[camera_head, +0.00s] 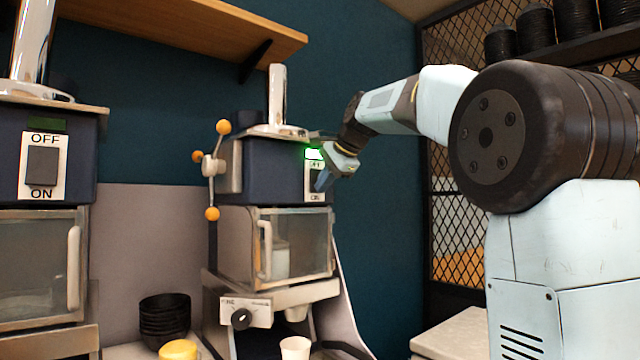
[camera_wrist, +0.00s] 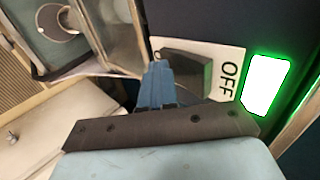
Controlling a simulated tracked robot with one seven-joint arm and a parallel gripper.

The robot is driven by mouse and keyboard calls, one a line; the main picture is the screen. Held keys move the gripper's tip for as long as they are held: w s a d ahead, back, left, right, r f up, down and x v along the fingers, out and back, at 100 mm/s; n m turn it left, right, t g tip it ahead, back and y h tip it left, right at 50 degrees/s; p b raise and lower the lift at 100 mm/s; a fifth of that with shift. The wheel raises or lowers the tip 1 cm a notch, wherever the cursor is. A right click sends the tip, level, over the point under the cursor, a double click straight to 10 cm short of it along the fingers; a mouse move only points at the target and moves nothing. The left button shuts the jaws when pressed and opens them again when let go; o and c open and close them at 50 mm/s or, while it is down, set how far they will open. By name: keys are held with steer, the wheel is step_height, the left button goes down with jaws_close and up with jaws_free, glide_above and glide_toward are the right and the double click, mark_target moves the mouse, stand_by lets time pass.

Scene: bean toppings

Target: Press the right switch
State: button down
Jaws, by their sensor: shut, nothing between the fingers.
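The right switch (camera_wrist: 204,60) is a dark rocker on a white plate marked OFF, on the front of the right machine (camera_head: 275,168). A small panel (camera_wrist: 265,85) beside the OFF end glows bright green; it also shows in the head view (camera_head: 314,154). My gripper (camera_head: 322,182) is shut and empty, with its tip at the switch plate. In the wrist view its blue fingers (camera_wrist: 158,75) lie over the ON end of the plate and hide that label. I cannot tell if the tip touches the rocker. The left switch (camera_head: 42,165) shows OFF above and ON below.
The left machine's small panel (camera_head: 46,125) is dark. A lever with orange balls (camera_head: 212,168) stands left of the right machine. Below are black bowls (camera_head: 165,318), a yellow cup (camera_head: 178,350) and a white cup (camera_head: 296,347). A wooden shelf (camera_head: 190,22) hangs above.

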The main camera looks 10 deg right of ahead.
steer(key=shift+r, duration=0.1)
steer(key=shift+r, duration=0.85)
steer(key=s+f+v, duration=0.1)
steer(key=v, duration=1.2)
steer(key=shift+s+d, duration=0.2)
steer(key=shift+d, duration=0.15)
steer(key=shift+f, duration=0.2)
